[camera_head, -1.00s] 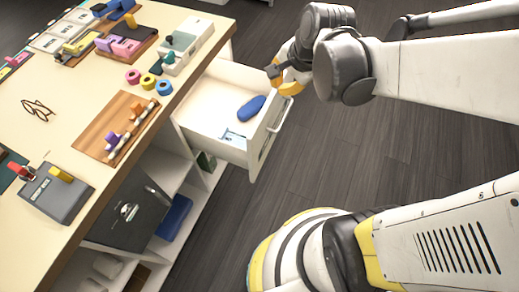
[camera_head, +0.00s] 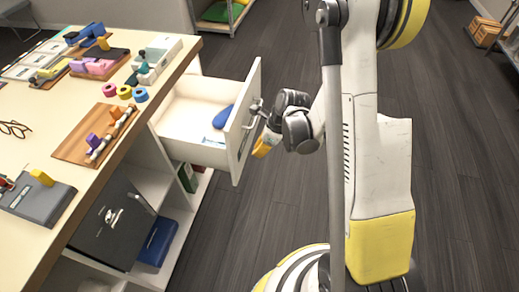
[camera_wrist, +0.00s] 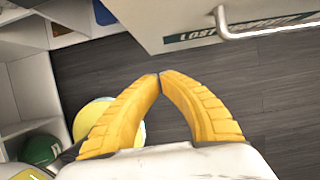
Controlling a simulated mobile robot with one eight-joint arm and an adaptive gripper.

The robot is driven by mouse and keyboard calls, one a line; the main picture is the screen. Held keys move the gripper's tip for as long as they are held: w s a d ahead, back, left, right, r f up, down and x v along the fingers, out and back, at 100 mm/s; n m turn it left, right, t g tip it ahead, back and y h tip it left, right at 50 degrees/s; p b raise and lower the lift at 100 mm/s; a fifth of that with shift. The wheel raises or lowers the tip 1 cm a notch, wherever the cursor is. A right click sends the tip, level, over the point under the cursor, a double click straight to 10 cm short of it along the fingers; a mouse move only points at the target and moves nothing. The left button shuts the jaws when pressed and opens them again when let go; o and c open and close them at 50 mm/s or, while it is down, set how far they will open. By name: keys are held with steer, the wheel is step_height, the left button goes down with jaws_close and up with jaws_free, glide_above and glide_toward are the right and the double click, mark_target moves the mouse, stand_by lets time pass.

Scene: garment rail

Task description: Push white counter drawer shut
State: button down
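The white drawer (camera_head: 183,112) stands pulled out from the right side of the counter (camera_head: 75,195). A blue oval item (camera_head: 222,117) lies inside it. The drawer front (camera_head: 242,135) faces right and bears a metal handle (camera_head: 251,125). In the wrist view, the drawer front (camera_wrist: 150,22) is at the top, with a dark printed label and its handle (camera_wrist: 270,30) at upper right. My gripper (camera_head: 262,149) is just right of the drawer front, low by the handle. In the wrist view its yellow fingers (camera_wrist: 160,76) meet at the tips, with nothing between them. Contact with the drawer is not visible.
Tape rolls (camera_head: 125,92), a wooden board (camera_head: 92,135) and a grey box (camera_head: 38,200) sit on the counter. Open shelves below hold a black case (camera_head: 112,220) and a blue item (camera_head: 158,242).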

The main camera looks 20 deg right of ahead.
steer(key=w+a+f+b, duration=0.3)
steer(key=a+f, duration=0.1)
steer(key=shift+w+a+f, duration=0.2)
steer(key=shift+a+f, duration=0.1)
steer(key=shift+a, duration=0.05)
